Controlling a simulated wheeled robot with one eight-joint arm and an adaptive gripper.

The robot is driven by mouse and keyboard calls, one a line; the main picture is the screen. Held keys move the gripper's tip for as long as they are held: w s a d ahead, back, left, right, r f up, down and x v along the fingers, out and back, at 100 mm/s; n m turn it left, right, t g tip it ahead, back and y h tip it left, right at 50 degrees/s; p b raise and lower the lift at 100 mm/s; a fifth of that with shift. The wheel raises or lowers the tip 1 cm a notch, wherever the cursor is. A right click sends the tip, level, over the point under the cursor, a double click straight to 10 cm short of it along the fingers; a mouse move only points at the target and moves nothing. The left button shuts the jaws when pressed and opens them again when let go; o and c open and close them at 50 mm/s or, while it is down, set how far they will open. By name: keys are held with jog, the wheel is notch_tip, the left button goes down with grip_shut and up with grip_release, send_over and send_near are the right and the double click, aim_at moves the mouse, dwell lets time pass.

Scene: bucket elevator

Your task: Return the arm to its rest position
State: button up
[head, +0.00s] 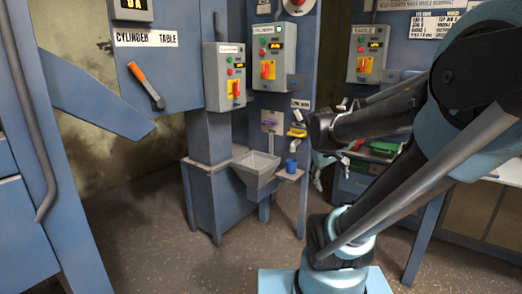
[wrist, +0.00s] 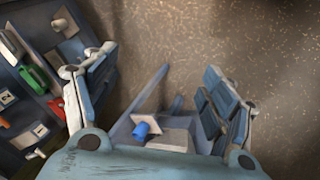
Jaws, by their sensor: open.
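My gripper (head: 325,168) shows in the head view right of the small blue cup, partly hidden by my dark arm links. In the wrist view my gripper (wrist: 158,64) has its two fingers spread wide apart, with nothing between them. My arm is bent, with its upper links reaching across the right side of the head view. The blue cup (head: 291,166) stands on a ledge beside a grey hopper (head: 257,172). The cup (wrist: 140,130) also shows beyond the gripper's base in the wrist view.
Control boxes (head: 224,77) with buttons and levers are mounted on the blue machine. An orange-handled lever (head: 146,86) is at the left. A shelf with green and red items (head: 382,148) lies behind my arm. Brown floor (head: 160,235) is clear in front.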

jog(key=s+a+f+m+y, duration=0.1)
jog(key=s+a+f, duration=0.1)
jog(key=s, duration=0.4)
jog(key=s+a+f+m+g+y, duration=0.1)
jog(key=s+a+f+y, duration=0.1)
jog(key=s+f, duration=0.3)
jog(key=shift+s+a+m, duration=0.4)
jog(key=shift+s+a, duration=0.15)
jog(key=shift+a, duration=0.3)
jog(key=shift+f, duration=0.1)
jog(key=shift+w+f, duration=0.2)
jog(key=shift+w, duration=0.2)
